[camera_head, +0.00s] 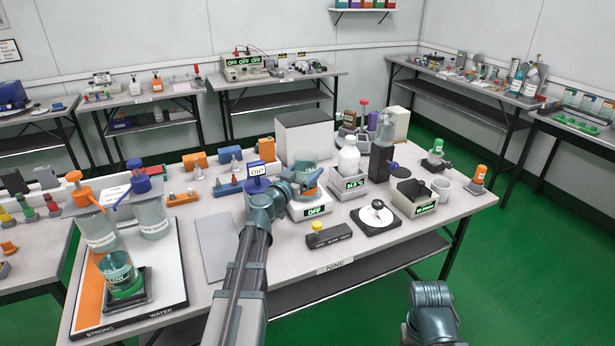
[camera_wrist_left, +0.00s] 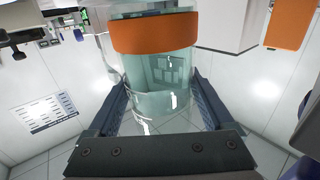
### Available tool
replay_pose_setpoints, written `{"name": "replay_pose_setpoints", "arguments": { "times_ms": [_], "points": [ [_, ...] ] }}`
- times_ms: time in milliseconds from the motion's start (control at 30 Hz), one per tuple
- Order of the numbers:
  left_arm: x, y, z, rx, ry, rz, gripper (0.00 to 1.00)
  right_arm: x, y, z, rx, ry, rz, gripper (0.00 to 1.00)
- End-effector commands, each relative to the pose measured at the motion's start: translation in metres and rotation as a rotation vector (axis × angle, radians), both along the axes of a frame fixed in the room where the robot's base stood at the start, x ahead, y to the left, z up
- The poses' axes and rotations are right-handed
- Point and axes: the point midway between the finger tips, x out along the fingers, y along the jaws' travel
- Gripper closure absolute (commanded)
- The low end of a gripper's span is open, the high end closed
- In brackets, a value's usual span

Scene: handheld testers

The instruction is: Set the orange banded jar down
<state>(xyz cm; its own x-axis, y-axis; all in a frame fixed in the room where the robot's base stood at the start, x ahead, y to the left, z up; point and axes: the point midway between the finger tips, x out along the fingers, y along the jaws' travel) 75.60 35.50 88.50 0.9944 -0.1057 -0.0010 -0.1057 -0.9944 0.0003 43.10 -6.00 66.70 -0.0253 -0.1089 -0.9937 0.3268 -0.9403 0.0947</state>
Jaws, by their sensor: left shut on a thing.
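The orange banded jar (camera_head: 307,173) is clear glass with a wide orange band and pale teal contents. My left gripper (camera_head: 289,187) is shut on it, with one finger on each side. In the left wrist view the jar (camera_wrist_left: 158,70) stands between the two dark fingers of the gripper (camera_wrist_left: 163,112). In the head view the jar is over a white device with a green "OFF" display (camera_head: 314,210); I cannot tell whether it touches it. My arm hides part of the jar. My right arm (camera_head: 433,312) is at the lower right, its fingertips not clear.
The bench (camera_head: 290,268) is crowded. A white bottle (camera_head: 348,162) stands right of the jar, a blue "DIP" stand (camera_head: 258,171) left. A black device with a yellow knob (camera_head: 327,236) is in front. Two large jars stand on the tray (camera_head: 170,285) at left.

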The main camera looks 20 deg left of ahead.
Motion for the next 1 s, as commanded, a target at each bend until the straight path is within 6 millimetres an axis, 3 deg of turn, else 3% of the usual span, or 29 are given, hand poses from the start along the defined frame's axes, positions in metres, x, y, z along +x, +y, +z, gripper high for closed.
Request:
{"name": "replay_pose_setpoints", "arguments": {
  "times_ms": [400,433,500,767,1000],
  "points": [
    [0.000,0.000,-0.004,-0.001,-0.001,0.000,1.00,0.000,0.000,-0.005,0.000,0.000,0.000,0.36],
    [0.000,0.000,-0.003,0.000,0.000,0.000,0.09,0.000,0.000,-0.003,0.000,0.000,0.000,0.36],
    [0.000,0.000,-0.003,0.000,0.000,0.000,0.00,0.000,0.000,-0.003,0.000,0.000,0.000,0.36],
    [-0.001,0.000,-0.003,0.000,0.000,0.000,0.00,0.000,0.000,-0.003,0.000,0.000,0.000,0.36],
    [-0.039,0.003,-0.005,0.000,0.000,0.002,0.00,0.000,0.000,-0.006,0.000,0.000,0.000,0.36]
  ]
}}
